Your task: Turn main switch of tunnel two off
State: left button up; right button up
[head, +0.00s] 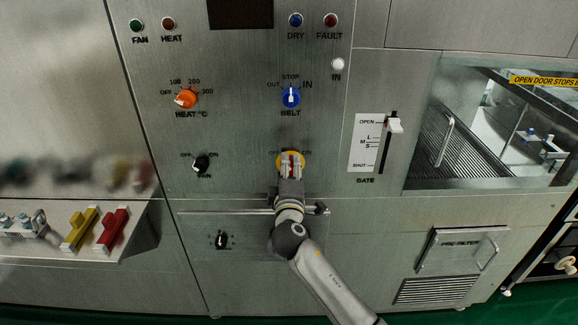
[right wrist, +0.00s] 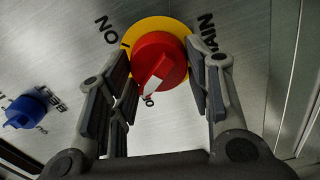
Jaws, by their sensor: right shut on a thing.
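The main switch is a red knob (right wrist: 160,59) on a yellow disc (right wrist: 163,24). In the head view the yellow disc (head: 291,156) shows in the lower middle of the steel panel, mostly behind my right gripper (head: 291,172). In the right wrist view my right gripper (right wrist: 165,72) has its fingers on both sides of the red knob and is shut on it. The knob's white pointer is aimed down in that view, beside a small O mark. The ON label lies at upper left. My left gripper is not in view.
The blue belt knob (head: 291,97) is just above; it also shows in the right wrist view (right wrist: 28,109). The orange heat knob (head: 186,98) and black fan knob (head: 201,163) are left. A horizontal bar (head: 245,212) and the gate lever (head: 394,125) are nearby.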

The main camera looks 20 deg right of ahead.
jog(key=shift+n+p, duration=0.35)
jog(key=shift+n, duration=0.55)
jog(key=shift+f, duration=0.15)
jog(key=o, duration=1)
jog(key=v, duration=1.2)
